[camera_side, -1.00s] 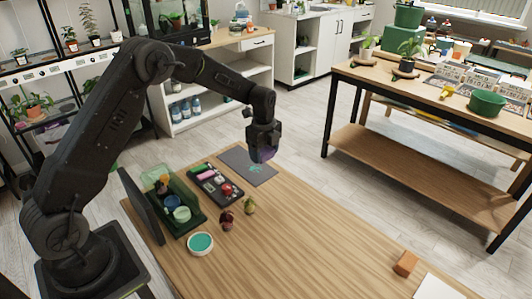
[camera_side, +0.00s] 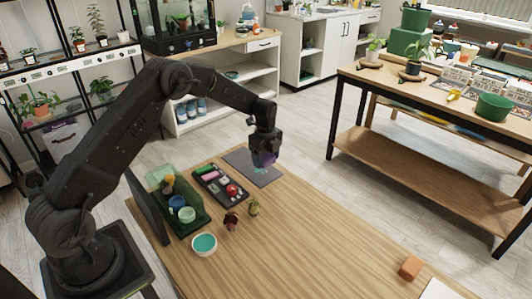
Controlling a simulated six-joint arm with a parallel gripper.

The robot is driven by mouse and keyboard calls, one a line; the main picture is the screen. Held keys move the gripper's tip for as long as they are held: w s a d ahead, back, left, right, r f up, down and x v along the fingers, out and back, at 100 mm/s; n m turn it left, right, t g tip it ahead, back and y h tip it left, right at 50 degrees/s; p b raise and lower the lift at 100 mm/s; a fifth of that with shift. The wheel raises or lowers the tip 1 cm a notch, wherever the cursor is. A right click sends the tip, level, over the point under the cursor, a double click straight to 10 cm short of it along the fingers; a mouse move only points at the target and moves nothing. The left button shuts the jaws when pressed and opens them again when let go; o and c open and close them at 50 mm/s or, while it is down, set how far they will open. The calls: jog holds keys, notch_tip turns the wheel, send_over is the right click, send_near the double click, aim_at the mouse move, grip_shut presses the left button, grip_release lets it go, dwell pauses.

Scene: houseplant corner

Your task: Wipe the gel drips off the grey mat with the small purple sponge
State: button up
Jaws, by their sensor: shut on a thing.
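The grey mat (camera_side: 241,161) lies flat at the far left part of the wooden table. My gripper (camera_side: 265,158) is over the mat, pointing down, shut on the small purple sponge (camera_side: 264,160). The sponge is mostly hidden between the fingers, and I cannot tell whether it touches the mat. A small patch of green gel drips (camera_side: 259,171) shows on the mat beside and below the gripper; part of it is hidden.
A black tray (camera_side: 219,201) with a red ball and pink and green items stands left of the mat. A green crate (camera_side: 196,228) holds cups. An orange block (camera_side: 410,267) lies right. The table's middle is clear.

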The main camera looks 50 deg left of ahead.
aim_at(266, 176)
notch_tip(266, 176, down, 5)
jog(key=shift+f, duration=0.1)
jog(key=shift+a+f, duration=0.15)
jog(key=shift+a, duration=3.6)
jog(key=shift+d, duration=3.75)
jog(key=shift+r, duration=4.1)
